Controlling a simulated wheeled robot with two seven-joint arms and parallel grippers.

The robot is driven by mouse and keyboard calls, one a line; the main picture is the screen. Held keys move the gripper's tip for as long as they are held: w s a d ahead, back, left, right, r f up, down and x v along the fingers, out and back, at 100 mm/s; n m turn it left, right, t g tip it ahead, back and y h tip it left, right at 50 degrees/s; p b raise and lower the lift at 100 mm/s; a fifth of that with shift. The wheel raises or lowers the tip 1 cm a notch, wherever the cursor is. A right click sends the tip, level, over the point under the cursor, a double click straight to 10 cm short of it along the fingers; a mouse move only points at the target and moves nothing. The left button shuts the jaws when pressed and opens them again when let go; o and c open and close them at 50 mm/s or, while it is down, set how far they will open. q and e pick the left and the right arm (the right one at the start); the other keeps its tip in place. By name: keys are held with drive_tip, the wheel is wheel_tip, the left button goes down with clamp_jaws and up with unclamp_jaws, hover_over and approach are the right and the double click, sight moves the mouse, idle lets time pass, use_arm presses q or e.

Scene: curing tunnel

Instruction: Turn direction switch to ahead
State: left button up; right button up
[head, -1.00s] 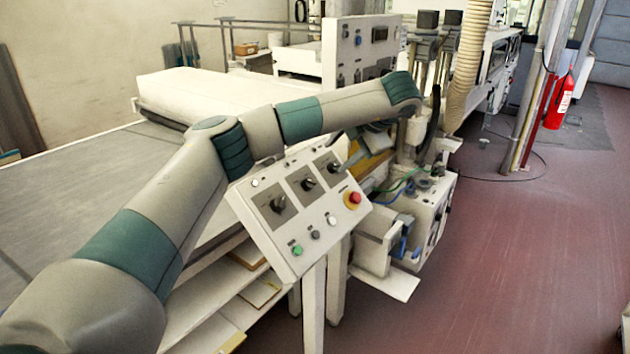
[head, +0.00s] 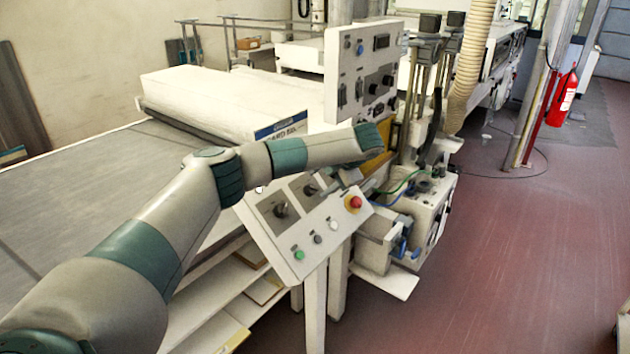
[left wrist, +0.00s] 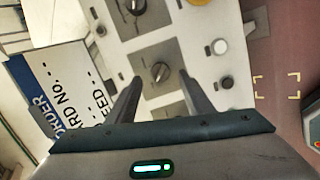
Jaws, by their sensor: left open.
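The tilted control panel (head: 277,243) carries three black rotary switches on grey plates. The left switch (head: 280,209) and middle switch (head: 310,189) show in the head view; my arm covers the right one. Labels are too small to read, so I cannot tell which is the direction switch. In the left wrist view my left gripper (left wrist: 160,82) is open and empty, its fingers on either side of the middle switch (left wrist: 160,72). Contact cannot be told. Another switch (left wrist: 136,6) lies beyond it at the top edge. The gripper body covers the third. My right gripper is out of view.
A red emergency stop (head: 353,203) and green (head: 299,254), black and white buttons sit on the same panel. An order card (left wrist: 75,90) with a blue strip is close to the left finger. A taller control box (head: 362,75) stands behind my forearm.

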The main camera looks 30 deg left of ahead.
sight(314, 187)
use_arm(q)
drive_tip(key=shift+p+x, duration=0.8)
drive_tip(key=shift+x, duration=1.7)
drive_tip(key=c, duration=1)
drive_tip(key=shift+c, duration=0.2)
